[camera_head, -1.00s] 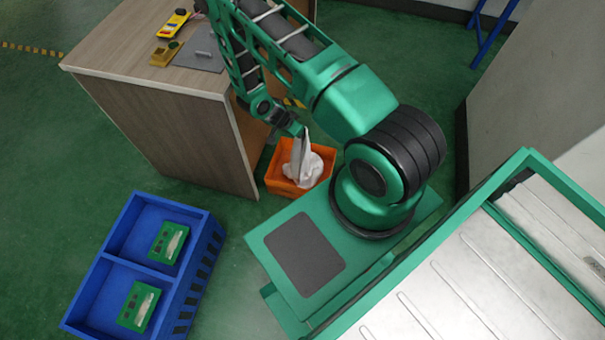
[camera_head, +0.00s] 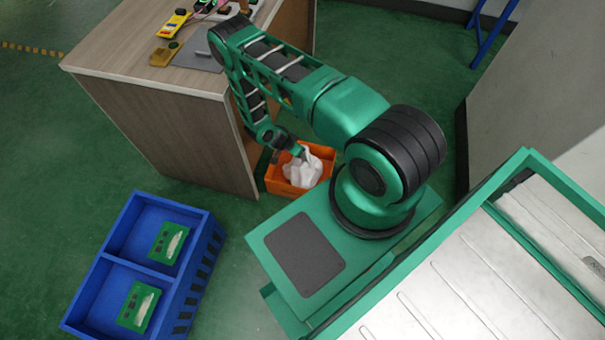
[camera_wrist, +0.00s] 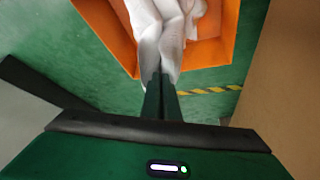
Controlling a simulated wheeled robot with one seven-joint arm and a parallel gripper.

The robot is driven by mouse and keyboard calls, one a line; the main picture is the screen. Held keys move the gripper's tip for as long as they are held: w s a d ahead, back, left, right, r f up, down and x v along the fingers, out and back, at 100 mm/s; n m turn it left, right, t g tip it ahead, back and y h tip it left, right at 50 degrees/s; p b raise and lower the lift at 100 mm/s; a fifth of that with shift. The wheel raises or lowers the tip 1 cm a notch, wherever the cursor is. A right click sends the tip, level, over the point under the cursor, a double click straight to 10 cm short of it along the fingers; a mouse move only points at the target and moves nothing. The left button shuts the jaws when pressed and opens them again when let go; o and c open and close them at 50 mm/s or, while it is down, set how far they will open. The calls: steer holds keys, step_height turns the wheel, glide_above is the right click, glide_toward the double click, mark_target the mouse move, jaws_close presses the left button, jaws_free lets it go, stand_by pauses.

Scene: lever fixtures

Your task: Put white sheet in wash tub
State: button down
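The white sheet (camera_head: 303,168) lies bunched inside the orange wash tub (camera_head: 276,184) on the floor, with its upper end rising to my gripper. My gripper (camera_head: 300,152) is low over the tub's far left part. In the wrist view, my gripper's fingers (camera_wrist: 162,80) are together with the sheet (camera_wrist: 165,35) pinched at their tips. There the sheet runs from the fingertips into the tub (camera_wrist: 208,52). The fingertips are small and partly hidden by the sheet in the head view.
A wooden workbench (camera_head: 165,125) with tools on top stands left of the tub. A blue two-compartment crate (camera_head: 100,262) holding green items is on the floor at lower left. Green floor is open between the crate and workbench. A grey wall stands at right.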

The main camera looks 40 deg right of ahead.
steer(key=shift+f, duration=0.4)
steer(key=c, duration=2.5)
jaws_free()
steer(key=o, duration=1.9)
steer(key=shift+c, duration=0.2)
steer(key=shift+r, duration=0.1)
step_height(320, 180, up, 6)
steer(key=a+y, duration=0.1)
steer(key=y, duration=0.3)
steer(key=shift+s+a+g, duration=0.2)
steer(key=shift+a+g, duration=0.2)
